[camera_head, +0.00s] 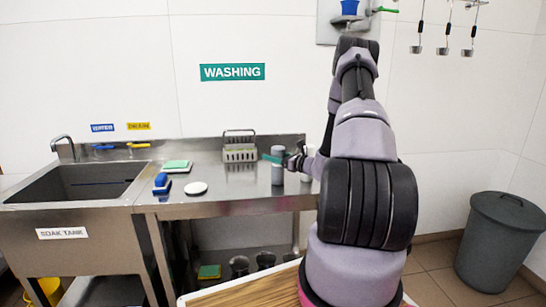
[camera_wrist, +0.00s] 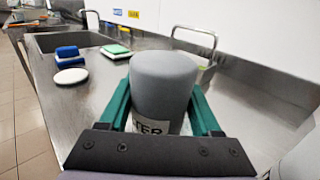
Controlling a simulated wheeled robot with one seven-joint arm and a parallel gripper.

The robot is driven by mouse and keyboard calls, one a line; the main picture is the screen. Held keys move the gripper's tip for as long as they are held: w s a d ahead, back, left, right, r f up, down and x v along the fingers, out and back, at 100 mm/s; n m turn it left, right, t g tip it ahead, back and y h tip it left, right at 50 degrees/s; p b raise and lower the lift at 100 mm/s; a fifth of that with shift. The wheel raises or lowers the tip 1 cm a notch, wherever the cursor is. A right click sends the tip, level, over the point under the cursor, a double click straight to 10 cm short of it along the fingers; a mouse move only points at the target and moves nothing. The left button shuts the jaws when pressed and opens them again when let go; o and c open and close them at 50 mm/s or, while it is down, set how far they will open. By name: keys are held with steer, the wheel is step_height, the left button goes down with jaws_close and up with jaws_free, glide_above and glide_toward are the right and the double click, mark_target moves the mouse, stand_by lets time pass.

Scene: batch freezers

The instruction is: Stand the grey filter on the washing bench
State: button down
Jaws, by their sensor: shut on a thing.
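The grey filter (camera_head: 278,172) is an upright grey cylinder with a white label, over the right part of the steel washing bench (camera_head: 228,197). In the wrist view the filter (camera_wrist: 163,85) fills the middle, with part of its label showing. My gripper (camera_head: 275,158) is shut on it, with one green finger on each side (camera_wrist: 162,105). The filter's lower end appears at bench level in the head view. I cannot tell whether it touches the top.
A wire rack (camera_head: 239,152) stands behind and left. A blue brush (camera_head: 161,184), white disc (camera_head: 196,188) and green-and-white sponge (camera_head: 176,166) lie farther left, beside the soak tank (camera_head: 75,184). A pale cylinder (camera_head: 308,163) is close on the right. The bench left of the filter is clear.

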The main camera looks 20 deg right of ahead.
steer(key=shift+c, duration=0.4)
jaws_free()
steer(key=shift+f, duration=0.1)
